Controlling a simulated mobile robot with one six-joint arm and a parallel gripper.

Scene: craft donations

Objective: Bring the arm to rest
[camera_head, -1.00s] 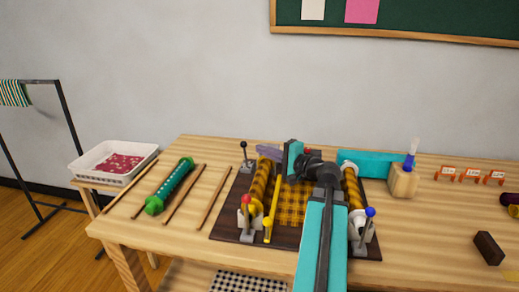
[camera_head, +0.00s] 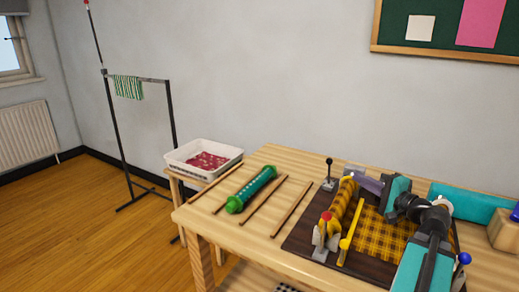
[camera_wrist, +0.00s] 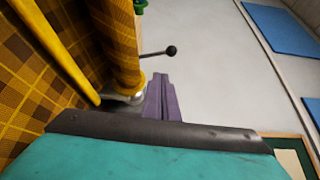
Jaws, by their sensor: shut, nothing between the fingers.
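My arm, teal and black, reaches over the dark board from the lower right in the head view. My gripper (camera_head: 362,180) has pale purple fingers, which are together and empty. In the wrist view the shut fingers (camera_wrist: 162,92) show beyond the teal and dark wrist edge. They are above the back of the board (camera_head: 296,241), close to a roller end and a black-knobbed lever (camera_head: 329,170). I cannot tell whether they touch anything.
The board carries yellow plaid cloth (camera_head: 378,235), a yellow bar (camera_head: 349,238) and a red-knobbed lever (camera_head: 325,217). Left of it lie a green roller (camera_head: 252,188) and thin sticks. A white tray (camera_head: 178,159) and a rack (camera_head: 172,110) stand further left, beside open floor.

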